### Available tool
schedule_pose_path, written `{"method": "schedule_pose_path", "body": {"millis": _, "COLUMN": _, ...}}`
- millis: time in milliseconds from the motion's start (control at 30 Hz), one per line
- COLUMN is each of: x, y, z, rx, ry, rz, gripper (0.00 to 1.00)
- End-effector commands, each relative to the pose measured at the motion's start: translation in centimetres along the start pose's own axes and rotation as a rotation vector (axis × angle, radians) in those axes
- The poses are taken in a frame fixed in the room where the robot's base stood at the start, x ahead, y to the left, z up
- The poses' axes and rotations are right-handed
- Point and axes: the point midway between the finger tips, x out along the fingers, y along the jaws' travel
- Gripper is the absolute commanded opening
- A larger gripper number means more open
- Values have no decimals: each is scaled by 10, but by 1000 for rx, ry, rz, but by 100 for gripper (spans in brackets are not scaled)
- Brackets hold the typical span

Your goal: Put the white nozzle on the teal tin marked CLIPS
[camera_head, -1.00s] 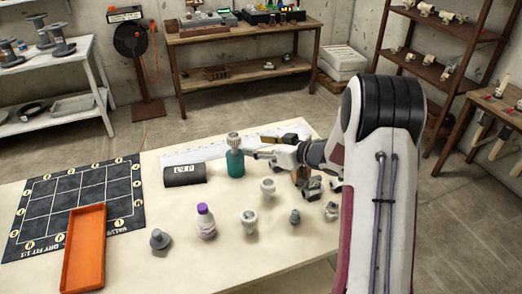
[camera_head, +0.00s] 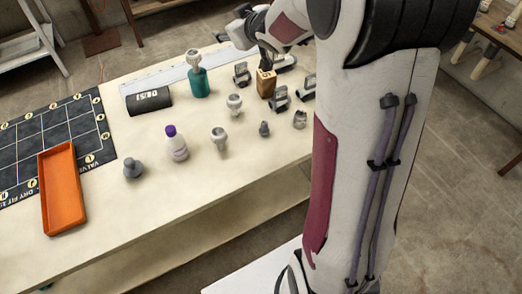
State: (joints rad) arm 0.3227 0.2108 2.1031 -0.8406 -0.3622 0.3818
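The teal tin (camera_head: 199,84) stands upright on the table near its back edge. Its marking cannot be read from here. A whitish nozzle (camera_head: 193,58) sits on top of the tin, roughly upright. My gripper (camera_head: 240,30) is raised up and to the right of the tin, apart from it and from the nozzle. Its dark end is small and seen at an angle, so I cannot tell whether its fingers are open or shut.
A black labelled cylinder (camera_head: 149,100) lies left of the tin. A wooden block (camera_head: 266,84) and several grey fittings stand to the right. A purple-capped bottle (camera_head: 177,148), an orange tray (camera_head: 62,190) and a dark grid mat (camera_head: 97,130) are nearer left. The front table strip is clear.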

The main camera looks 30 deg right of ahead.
Motion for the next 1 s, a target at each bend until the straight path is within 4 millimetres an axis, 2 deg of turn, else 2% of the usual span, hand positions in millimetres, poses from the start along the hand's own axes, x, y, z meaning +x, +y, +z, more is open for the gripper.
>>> {"method": "schedule_pose_path", "body": {"millis": 167, "x": -38, "y": 1, "z": -7, "rx": 16, "ry": -52, "rz": 71, "gripper": 49}}
{"method": "schedule_pose_path", "body": {"millis": 433, "x": -98, "y": -7, "z": -1, "rx": 61, "ry": -149, "rz": 141, "gripper": 49}}
{"method": "schedule_pose_path", "body": {"millis": 767, "x": -173, "y": -35, "z": 25, "rx": 132, "ry": -277, "rz": 160, "gripper": 49}}
{"method": "schedule_pose_path", "body": {"millis": 1000, "x": -227, "y": -67, "z": 54, "rx": 184, "ry": -375, "rz": 124, "gripper": 49}}
